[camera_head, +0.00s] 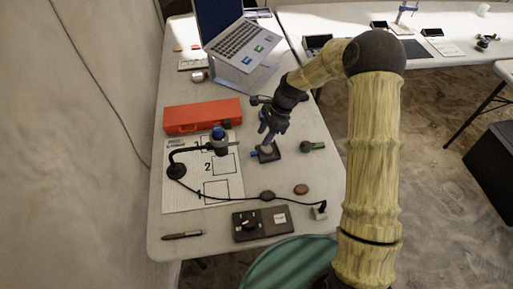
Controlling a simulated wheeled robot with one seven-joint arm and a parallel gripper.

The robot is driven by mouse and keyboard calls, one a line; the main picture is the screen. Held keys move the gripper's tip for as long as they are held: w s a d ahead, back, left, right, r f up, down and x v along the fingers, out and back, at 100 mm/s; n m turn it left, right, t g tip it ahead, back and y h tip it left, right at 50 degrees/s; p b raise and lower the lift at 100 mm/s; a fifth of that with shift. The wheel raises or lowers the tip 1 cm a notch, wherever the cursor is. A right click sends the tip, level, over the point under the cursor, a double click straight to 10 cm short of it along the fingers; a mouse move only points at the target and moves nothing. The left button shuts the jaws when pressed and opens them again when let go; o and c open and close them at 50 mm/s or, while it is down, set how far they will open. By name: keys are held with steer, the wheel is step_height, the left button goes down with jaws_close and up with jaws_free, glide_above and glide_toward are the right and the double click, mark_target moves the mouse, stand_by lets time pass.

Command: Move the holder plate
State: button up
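A small dark square plate (275,156) with a pale upright piece on it lies near the right edge of the near table; it looks like the holder plate. My gripper (268,136) is directly above it, pointing down. Blue-purple parts show at the gripper's end, just over the upright piece. I cannot tell whether the fingers touch it or how far apart they are. A small blue item (254,153) is at the plate's left side.

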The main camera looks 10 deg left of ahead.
mark_target(254, 153)
steer(key=x, duration=0.8)
steer(key=shift+w, duration=0.15)
steer(key=shift+a+f, duration=0.1)
steer(key=shift+a, duration=0.05)
steer(key=shift+d, duration=0.25)
steer(key=shift+a, duration=0.1)
jaws_close()
